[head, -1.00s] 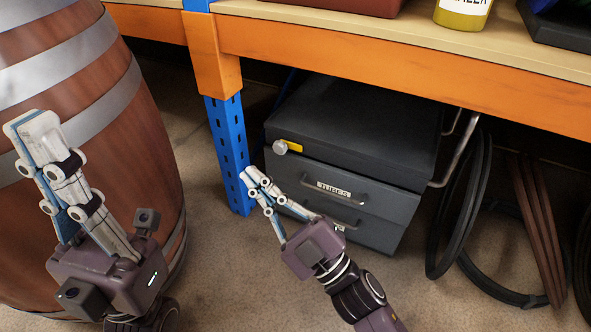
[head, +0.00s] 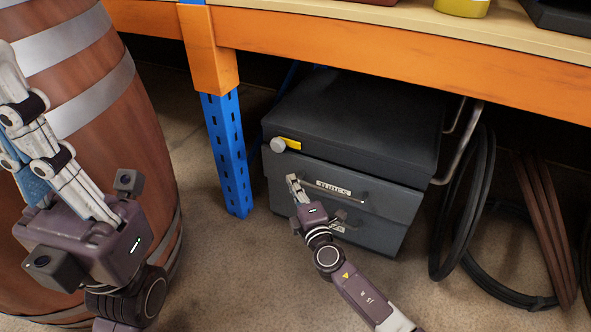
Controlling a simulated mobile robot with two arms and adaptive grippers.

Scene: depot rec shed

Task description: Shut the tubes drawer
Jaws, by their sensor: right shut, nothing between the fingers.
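The tubes drawer (head: 385,205) is a dark grey drawer front with a white "TUBES" label and a bar handle. It is in a dark grey cabinet (head: 355,120) under the bench. Contact is not clear. My left gripper (head: 12,75) is at the left edge, in front of the barrel and away from the cabinet, partly cut off.
A blue post (head: 226,150) and orange bench beam (head: 400,62) frame the cabinet. A wooden barrel (head: 130,120) stands left. Black hoops (head: 463,200) hang or lean right. Floor in front is clear.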

